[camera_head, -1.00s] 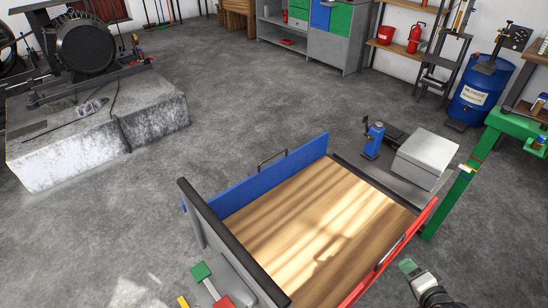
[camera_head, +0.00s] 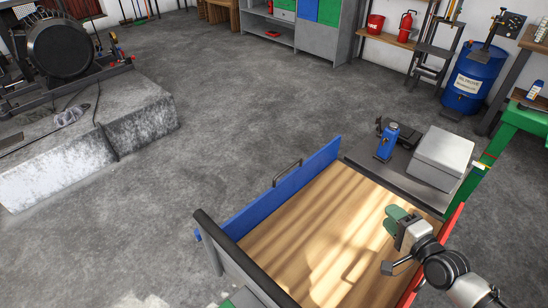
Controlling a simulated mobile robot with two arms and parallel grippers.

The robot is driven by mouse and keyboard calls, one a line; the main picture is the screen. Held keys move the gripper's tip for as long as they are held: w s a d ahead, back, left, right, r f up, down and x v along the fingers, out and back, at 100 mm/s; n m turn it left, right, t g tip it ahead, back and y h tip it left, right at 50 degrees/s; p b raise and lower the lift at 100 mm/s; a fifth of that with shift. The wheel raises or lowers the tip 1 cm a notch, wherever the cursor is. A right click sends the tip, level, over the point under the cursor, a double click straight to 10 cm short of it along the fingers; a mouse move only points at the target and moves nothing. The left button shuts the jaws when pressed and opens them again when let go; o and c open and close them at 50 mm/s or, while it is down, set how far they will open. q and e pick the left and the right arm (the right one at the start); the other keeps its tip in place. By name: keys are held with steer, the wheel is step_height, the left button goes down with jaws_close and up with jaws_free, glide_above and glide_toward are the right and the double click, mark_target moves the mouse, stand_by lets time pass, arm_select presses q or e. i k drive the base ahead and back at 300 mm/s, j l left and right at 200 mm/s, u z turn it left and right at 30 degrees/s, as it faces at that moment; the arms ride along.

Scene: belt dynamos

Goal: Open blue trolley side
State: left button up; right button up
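The trolley has a wooden bed (camera_head: 310,235) with a blue side (camera_head: 262,205) on its far left edge. The blue side stands upright and carries a dark handle (camera_head: 287,172) on its outer face. A red side (camera_head: 451,222) runs along the near right edge. My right gripper (camera_head: 392,222) has green fingertips and is over the right part of the bed, apart from the blue side. Its fingertips overlap in this view, so its opening is unclear. My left gripper is not in view.
A grey end panel (camera_head: 238,268) with a dark top rail closes the near left end. A platform at the far end bears a blue bottle jack (camera_head: 387,142) and a grey box (camera_head: 440,157). A green frame (camera_head: 490,150) stands at right. The floor beyond the blue side is clear.

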mark_target(241, 224)
steer(key=i+j, duration=0.7)
steer(key=j, duration=0.25)
